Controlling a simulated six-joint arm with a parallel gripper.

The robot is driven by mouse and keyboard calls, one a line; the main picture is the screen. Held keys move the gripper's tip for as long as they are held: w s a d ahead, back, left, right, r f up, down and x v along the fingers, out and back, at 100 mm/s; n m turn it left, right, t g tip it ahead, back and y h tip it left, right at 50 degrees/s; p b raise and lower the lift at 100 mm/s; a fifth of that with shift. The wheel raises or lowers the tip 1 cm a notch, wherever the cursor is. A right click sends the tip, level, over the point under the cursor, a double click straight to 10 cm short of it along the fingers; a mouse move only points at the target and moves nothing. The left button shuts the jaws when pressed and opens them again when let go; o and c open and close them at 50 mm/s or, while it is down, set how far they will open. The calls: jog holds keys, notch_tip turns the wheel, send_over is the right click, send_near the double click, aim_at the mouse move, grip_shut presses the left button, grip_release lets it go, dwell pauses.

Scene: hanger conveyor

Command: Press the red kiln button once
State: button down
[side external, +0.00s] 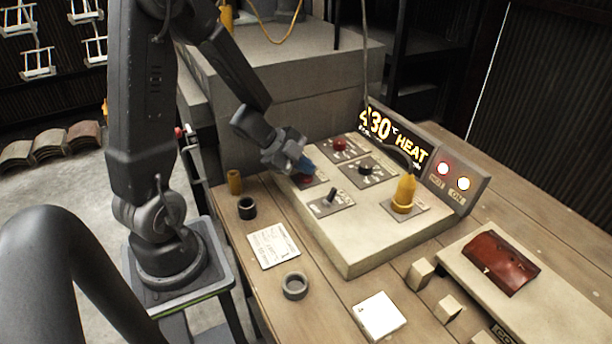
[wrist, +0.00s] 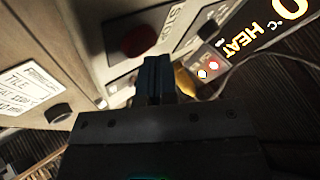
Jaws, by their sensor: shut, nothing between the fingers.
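The sloped control panel (side external: 345,235) stands on the wooden bench. One red button (side external: 339,143) sits at its back left. Another red control (side external: 305,180) is at its front left, mostly hidden under my gripper. My gripper (side external: 304,166) is shut and empty, its blue fingertips low over that front-left plate. In the wrist view a dark red round button (wrist: 138,40) lies just beyond the blue fingertips (wrist: 153,68), with a plate lettered STOP (wrist: 178,15) beside it. I cannot tell whether the fingertips touch it, or which red button is the kiln one.
The panel also has a black knob (side external: 366,166), a toggle switch (side external: 331,196) and a yellow control (side external: 404,194). A display (side external: 395,138) reads 430 °C HEAT, next to two lit lamps (side external: 453,176). A paper card (side external: 273,246) and dark rings (side external: 294,286) lie in front.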

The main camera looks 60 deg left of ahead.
aim_at(305, 177)
jog(key=shift+f, duration=0.5)
dwell(0.3)
jog(key=shift+r, duration=0.9)
jog(key=shift+r, duration=2.55)
